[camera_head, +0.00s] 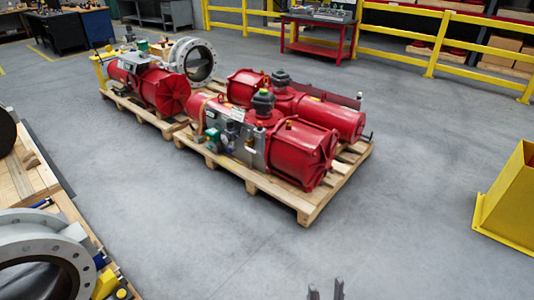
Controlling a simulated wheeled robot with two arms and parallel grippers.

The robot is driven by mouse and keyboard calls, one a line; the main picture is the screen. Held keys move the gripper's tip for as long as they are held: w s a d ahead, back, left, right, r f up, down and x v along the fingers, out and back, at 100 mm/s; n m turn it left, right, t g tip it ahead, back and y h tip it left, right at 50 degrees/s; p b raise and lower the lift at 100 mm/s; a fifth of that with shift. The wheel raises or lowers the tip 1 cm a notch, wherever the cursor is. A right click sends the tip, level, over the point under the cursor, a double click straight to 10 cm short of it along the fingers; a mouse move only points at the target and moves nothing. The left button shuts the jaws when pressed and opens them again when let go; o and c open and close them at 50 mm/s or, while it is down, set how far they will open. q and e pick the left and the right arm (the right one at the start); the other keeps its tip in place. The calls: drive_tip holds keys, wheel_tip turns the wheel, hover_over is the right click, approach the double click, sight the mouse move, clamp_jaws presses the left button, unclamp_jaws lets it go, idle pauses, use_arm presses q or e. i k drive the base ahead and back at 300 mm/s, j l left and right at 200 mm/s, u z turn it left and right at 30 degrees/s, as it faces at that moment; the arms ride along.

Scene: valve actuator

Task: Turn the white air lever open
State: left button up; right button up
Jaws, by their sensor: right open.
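Red valve actuators with large cylinders sit on a wooden pallet (311,213) in the middle of the head view. The front red actuator (299,153) carries a grey block and small green and silver fittings (212,137) on its left side. I cannot make out a white air lever among these small parts. The two fingertips of my right gripper (326,290) show at the bottom edge, apart and empty. They are well in front of the pallet and touch nothing. My left gripper is out of view.
Another red actuator (157,88) with a flanged valve (193,62) is on a pallet behind left. A large valve ring (40,232) is at the lower left. A yellow stand (510,200) is at the right. Grey floor (400,220) is clear between.

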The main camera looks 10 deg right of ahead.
sight(247, 149)
drive_tip(key=i+z, duration=0.15)
drive_tip(key=i, duration=1.15)
drive_tip(key=i+l+u, duration=0.15)
drive_tip(key=l, duration=0.15)
drive_tip(key=i+l+u, duration=0.1)
drive_tip(key=l, duration=0.25)
drive_tip(key=i+l+u, duration=0.15)
drive_tip(key=l, duration=0.2)
drive_tip(key=i+l+u, duration=0.1)
drive_tip(key=l, duration=0.25)
drive_tip(key=i+l+u, duration=0.15)
drive_tip(key=l, duration=0.25)
drive_tip(key=i+l+u, duration=0.25)
drive_tip(key=i+l, duration=0.45)
drive_tip(key=l, duration=0.1)
